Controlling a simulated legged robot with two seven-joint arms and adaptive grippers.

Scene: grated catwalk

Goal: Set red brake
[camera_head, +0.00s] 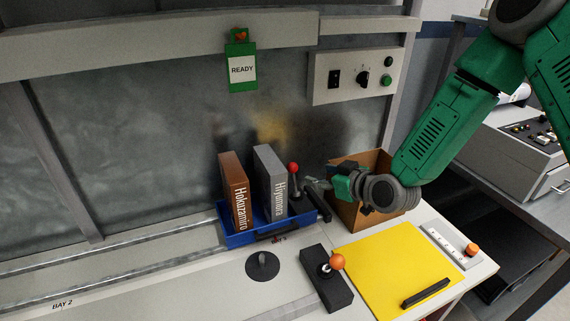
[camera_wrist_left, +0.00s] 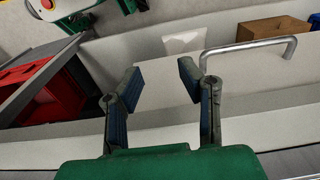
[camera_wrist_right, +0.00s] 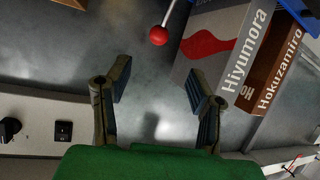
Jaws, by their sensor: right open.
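The red brake lever, a red ball (camera_head: 293,168) on a thin stem, stands upright by a dark base just right of the grey box in the head view. The red ball also shows at the top of the right wrist view (camera_wrist_right: 158,36), beyond the fingertips and apart from them. My right gripper (camera_head: 318,188) reaches in from the right, close beside the lever; its fingers are spread and empty (camera_wrist_right: 156,74). My left gripper (camera_wrist_left: 158,75) has its fingers apart with nothing between them; it is outside the head view.
A blue tray (camera_head: 236,238) holds a brown box (camera_head: 231,180) and a grey box (camera_head: 265,170) left of the lever. A cardboard box (camera_head: 372,222) stands behind my right gripper. An orange-knobbed lever (camera_head: 337,261) and a yellow mat (camera_head: 385,260) lie in front.

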